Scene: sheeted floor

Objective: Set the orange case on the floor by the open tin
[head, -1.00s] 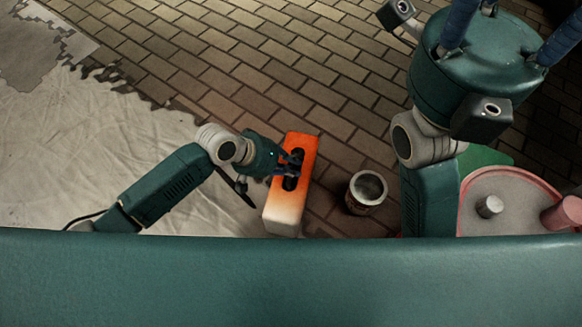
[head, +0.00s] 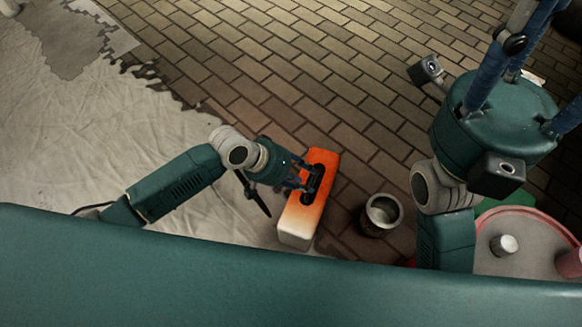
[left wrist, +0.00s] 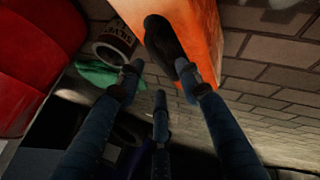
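The orange case (head: 328,163), fading to white at its lower end, stands where the pale sheet meets the brick floor. A black handle recess is on its top. The open tin (head: 382,214) stands just right of it with a gap. In the left wrist view, the case (left wrist: 205,30) is at the top and the tin (left wrist: 113,40) shows a dark label. My left gripper (head: 308,178) is at the handle; its fingers stand apart, with bricks visible between them in the wrist view. My right gripper (head: 505,75) is raised at upper right, empty as far as seen, its fingertips cut off.
A round red-rimmed grey top (head: 520,248) with a small pale cylinder (head: 504,245) and a red one (head: 570,262) is at lower right, beside something green (head: 505,199). The pale sheet (head: 90,130) covers the left. Bare brick floor (head: 330,80) lies beyond the case.

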